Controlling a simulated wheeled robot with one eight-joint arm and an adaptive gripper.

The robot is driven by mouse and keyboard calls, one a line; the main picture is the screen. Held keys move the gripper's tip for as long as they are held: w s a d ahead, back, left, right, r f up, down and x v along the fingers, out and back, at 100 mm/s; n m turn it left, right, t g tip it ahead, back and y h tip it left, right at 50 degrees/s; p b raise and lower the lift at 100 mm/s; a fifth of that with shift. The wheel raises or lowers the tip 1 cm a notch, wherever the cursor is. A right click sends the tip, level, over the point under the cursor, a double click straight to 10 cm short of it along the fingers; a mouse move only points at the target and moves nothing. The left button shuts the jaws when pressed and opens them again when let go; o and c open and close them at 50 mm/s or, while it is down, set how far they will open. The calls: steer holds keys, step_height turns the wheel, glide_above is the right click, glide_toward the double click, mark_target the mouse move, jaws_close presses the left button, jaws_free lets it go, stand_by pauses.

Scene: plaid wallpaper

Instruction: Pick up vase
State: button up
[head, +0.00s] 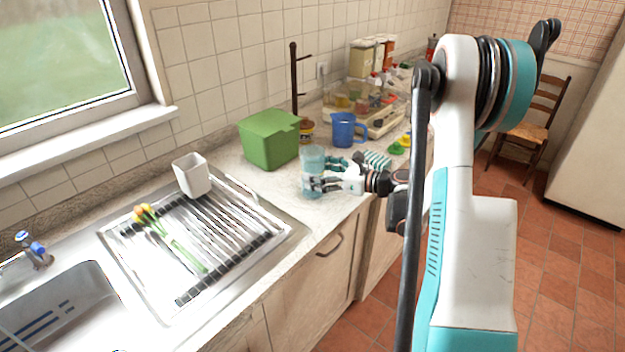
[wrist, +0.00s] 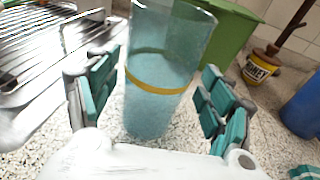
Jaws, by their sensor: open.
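The vase (wrist: 155,110) is a tall, clear, blue-tinted glass cylinder with a yellow band around its middle. It stands upright on the speckled counter. In the head view the vase (head: 312,164) is near the counter's front edge, right of the sink's drainboard, partly hidden by my gripper (head: 320,176). In the wrist view my gripper (wrist: 160,105) is open, with teal-padded fingers on the left and right of the vase. Gaps show between the pads and the glass, so neither side appears to touch it.
A green box (head: 268,138) stands behind the vase. A blue jug (head: 346,129) and a yellow-labelled pot (wrist: 261,67) are to its right and behind. A white cup (head: 192,175) and flowers (head: 170,235) are on the drainboard (head: 262,247) at left.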

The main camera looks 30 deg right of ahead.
mark_target(301, 167)
steer(key=shift+r+b+x, duration=0.15)
steer(key=shift+b+x, duration=0.4)
steer(key=shift+x, duration=1)
steer(key=shift+r+b+x, duration=0.15)
steer(key=shift+b+x, duration=0.35)
steer(key=shift+x, duration=1.1)
steer(key=shift+a+r, duration=0.1)
steer(key=c, duration=1.3)
steer(key=shift+c, duration=0.5)
